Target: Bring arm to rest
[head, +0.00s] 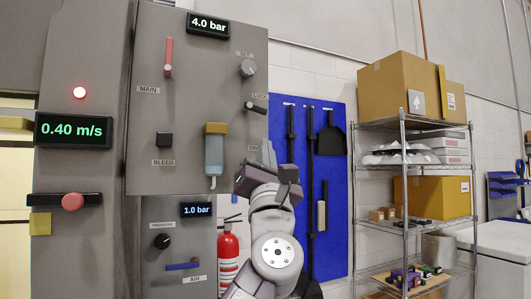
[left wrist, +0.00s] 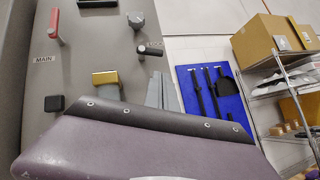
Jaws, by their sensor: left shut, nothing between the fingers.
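My left arm rises from the bottom of the head view, and its gripper (head: 268,152) is at the right edge of the grey control panel (head: 190,105). The gripper is shut and empty. It is close to the panel's edge in the picture; I cannot tell whether it touches. In the left wrist view the fingers (left wrist: 162,93) show beyond the purple-grey wrist housing, with the panel (left wrist: 90,45) behind at left. My right gripper is out of view.
The panel carries a red MAIN lever (head: 169,57), a SET knob (head: 248,68), a black BLEED button (head: 165,140) and a yellow-topped cylinder (head: 214,155). A fire extinguisher (head: 228,255) stands below. A blue tool board (head: 335,180) and a wire shelf (head: 412,125) with boxes are at right.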

